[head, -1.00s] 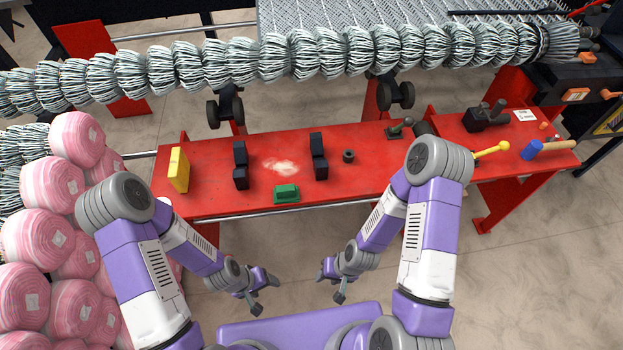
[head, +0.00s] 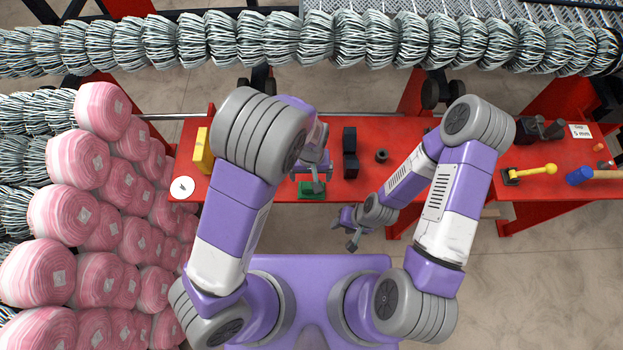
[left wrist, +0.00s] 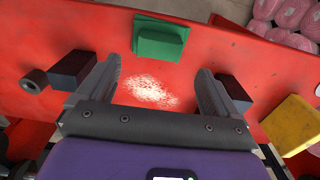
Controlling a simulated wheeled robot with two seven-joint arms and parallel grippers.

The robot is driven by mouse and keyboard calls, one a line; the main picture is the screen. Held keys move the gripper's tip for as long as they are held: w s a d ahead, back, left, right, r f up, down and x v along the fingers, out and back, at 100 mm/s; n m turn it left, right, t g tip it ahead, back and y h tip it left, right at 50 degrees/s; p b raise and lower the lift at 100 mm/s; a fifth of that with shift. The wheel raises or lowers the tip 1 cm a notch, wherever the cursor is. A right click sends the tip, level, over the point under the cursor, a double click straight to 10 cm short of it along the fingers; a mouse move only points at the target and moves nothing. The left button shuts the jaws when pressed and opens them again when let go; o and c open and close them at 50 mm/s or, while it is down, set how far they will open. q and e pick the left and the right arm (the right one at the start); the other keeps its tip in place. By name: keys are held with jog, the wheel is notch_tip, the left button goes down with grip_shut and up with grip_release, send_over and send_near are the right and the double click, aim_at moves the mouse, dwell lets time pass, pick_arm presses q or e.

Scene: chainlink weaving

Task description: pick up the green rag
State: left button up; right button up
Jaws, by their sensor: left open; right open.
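The green rag (head: 312,191) is a small folded block near the front edge of the red bench (head: 380,182). In the left wrist view the rag (left wrist: 161,38) lies beyond my open fingertips, towards the top of the picture. My left gripper (head: 311,176) is open and empty, reaching over the bench by the rag; its two fingers also show in the left wrist view (left wrist: 158,64). In the head view, my left arm and hand hide part of the bench. My right gripper (head: 343,232) is open and empty in front of the bench.
A yellow block (head: 202,152) stands at the left. Dark blocks (head: 350,152) and a black ring (head: 381,155) are beside the work spot. A pale powdery patch (left wrist: 148,90) lies between my left fingers. Pink yarn rolls (head: 75,212) are piled left.

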pick_arm(q)
jog(key=shift+s+f, duration=0.2)
jog(key=shift+f, duration=0.25)
jog(key=shift+s+f, duration=0.2)
jog(key=shift+f, duration=0.25)
notch_tip(320, 180, down, 5)
jog(key=shift+d+r+b, duration=0.1)
jog(key=shift+d+b, duration=0.05)
jog(key=shift+b, duration=0.85)
jog(key=c, duration=1)
notch_tip(320, 180, up, 10)
jog(key=p, duration=0.3)
jog(key=shift+c, duration=0.2)
pick_arm(e)
jog(key=shift+s+r, duration=0.25)
jog(key=shift+r, duration=0.15)
